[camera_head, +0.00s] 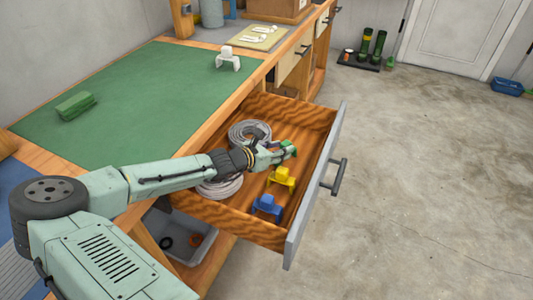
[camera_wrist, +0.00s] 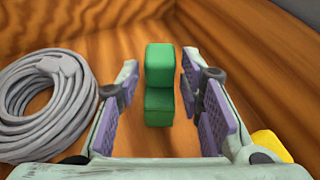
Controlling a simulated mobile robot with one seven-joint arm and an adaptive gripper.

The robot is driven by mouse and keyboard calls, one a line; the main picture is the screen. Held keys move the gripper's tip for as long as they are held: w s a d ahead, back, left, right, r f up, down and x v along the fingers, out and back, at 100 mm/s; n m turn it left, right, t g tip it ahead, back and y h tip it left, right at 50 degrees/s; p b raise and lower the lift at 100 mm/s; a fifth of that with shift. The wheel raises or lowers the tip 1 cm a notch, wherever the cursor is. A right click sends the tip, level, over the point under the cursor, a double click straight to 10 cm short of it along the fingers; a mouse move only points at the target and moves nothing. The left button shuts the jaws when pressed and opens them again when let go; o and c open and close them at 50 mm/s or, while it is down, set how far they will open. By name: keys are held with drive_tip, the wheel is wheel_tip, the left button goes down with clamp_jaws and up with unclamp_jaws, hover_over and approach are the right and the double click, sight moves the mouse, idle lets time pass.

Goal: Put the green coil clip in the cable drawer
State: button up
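The green coil clip (camera_head: 290,147) is inside the open cable drawer (camera_head: 245,226), near its front panel. It also shows in the wrist view (camera_wrist: 159,90), upright between my fingers and over the wooden drawer floor. My gripper (camera_head: 276,153) reaches into the drawer. In the wrist view its purple-padded fingers (camera_wrist: 160,95) stand on either side of the clip, with narrow gaps visible on both sides. The gripper looks open. The clip seems to rest on the drawer floor, though its lower contact is hard to see.
A yellow clip (camera_head: 281,178) and a blue clip (camera_head: 266,206) stand in the drawer beside the green one. Grey cable coils (camera_head: 250,131) lie at the drawer's inner side. A white clip (camera_head: 229,60) and a green block (camera_head: 75,105) are on the bench.

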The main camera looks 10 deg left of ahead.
drive_tip(key=b+v, duration=0.1)
drive_tip(key=v, duration=0.8)
